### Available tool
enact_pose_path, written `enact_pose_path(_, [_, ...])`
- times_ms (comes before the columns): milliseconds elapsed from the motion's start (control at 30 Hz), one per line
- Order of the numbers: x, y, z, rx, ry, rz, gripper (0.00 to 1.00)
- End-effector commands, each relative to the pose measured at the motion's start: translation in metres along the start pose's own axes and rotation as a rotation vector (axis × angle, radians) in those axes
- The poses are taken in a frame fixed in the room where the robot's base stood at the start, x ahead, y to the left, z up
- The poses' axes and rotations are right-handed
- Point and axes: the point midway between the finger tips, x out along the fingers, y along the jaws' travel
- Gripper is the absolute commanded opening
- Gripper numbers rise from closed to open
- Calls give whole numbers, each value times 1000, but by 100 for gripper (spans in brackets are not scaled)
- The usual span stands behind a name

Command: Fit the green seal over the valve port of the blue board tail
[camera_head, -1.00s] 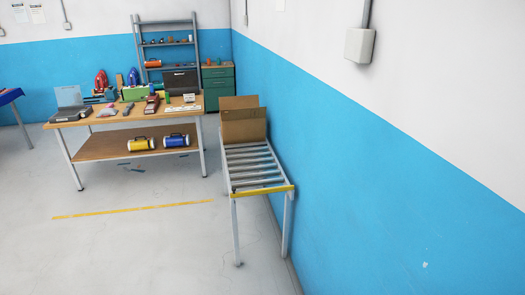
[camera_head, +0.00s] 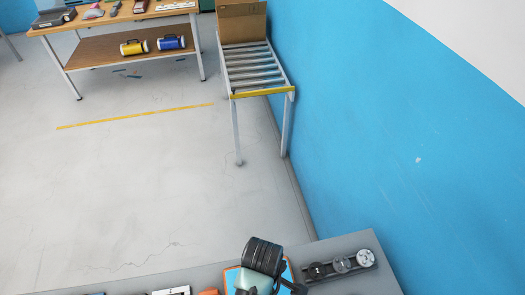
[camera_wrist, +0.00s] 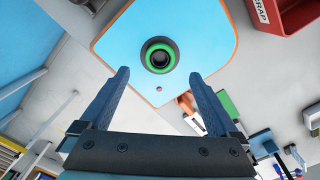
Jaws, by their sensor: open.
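The blue board tail (camera_wrist: 195,30) has an orange edge and fills the top middle of the wrist view. A dark round valve port (camera_wrist: 160,57) sits on it. A green ring, the green seal (camera_wrist: 174,55), lies around the port; I cannot tell whether it is fully seated. My gripper (camera_wrist: 158,77) is open and empty, its fingertips apart on either side, just below the port in the picture. In the head view the board tail (camera_head: 231,276) shows only partly, mostly hidden behind my arm.
A red bin marked SCRAP (camera_wrist: 292,18) is at the top right of the wrist view. A green block (camera_wrist: 227,103) shows beside the right finger. In the head view a dark strip with round fittings (camera_head: 341,265) lies right of my arm. A roller stand (camera_head: 255,68) is farther off.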

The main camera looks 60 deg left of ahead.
Motion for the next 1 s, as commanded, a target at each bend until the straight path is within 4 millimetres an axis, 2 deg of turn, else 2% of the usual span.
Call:
enact_pose_path(200, [-38, 0, 0, 0, 1, 4, 96])
enact_pose_path(400, [-58, 0, 0, 0, 0, 1, 96])
enact_pose_path(1000, [-62, 0, 0, 0, 0, 0, 96])
